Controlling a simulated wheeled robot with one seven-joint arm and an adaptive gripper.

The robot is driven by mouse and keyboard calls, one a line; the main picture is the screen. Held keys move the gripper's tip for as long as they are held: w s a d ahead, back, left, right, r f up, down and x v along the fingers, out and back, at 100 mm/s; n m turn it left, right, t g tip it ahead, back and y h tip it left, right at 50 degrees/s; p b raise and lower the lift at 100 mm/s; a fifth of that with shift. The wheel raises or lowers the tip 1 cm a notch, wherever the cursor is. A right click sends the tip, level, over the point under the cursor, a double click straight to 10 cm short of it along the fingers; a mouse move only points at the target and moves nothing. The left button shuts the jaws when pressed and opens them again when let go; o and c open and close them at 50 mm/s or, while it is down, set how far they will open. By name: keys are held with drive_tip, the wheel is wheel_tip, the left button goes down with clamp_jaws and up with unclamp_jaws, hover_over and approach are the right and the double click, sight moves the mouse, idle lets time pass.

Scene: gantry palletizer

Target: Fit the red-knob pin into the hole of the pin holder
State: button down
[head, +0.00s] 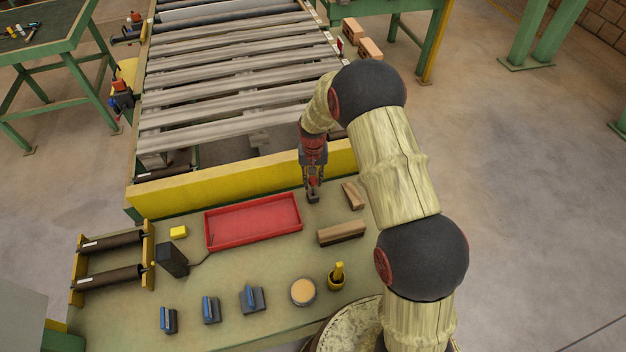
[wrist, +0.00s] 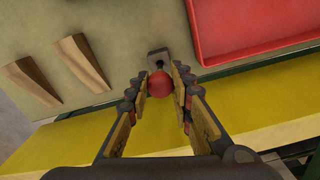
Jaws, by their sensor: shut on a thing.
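My gripper (head: 313,182) points down at the far edge of the green bench. In the wrist view its fingertips (wrist: 161,78) are closed around a red ball-shaped knob (wrist: 160,85), the top of the red-knob pin. The pin's shaft is hidden below the knob. The small dark grey pin holder (head: 313,198) stands on the bench right under the gripper. In the wrist view the holder (wrist: 158,56) shows just beyond the knob, partly covered by it. I cannot tell whether the pin's lower end is in the hole.
A red tray (head: 254,245) lies left of the holder, and wooden blocks (head: 341,233) lie to the right. A yellow beam (head: 240,181) runs along the bench's far edge, close to the gripper. Blue-handled parts (head: 210,310) and a yellow-handled item (head: 338,275) stand nearer.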

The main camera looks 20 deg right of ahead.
sight(313, 186)
drive_tip(key=shift+f+b, duration=1.1)
drive_tip(key=shift+f, duration=0.7)
drive_tip(key=c, duration=1.6)
unclamp_jaws()
drive_tip(key=shift+o, duration=0.5)
drive_tip(key=shift+r, duration=0.1)
wheel_tip(313, 186, up, 12)
drive_tip(key=shift+f, duration=0.1)
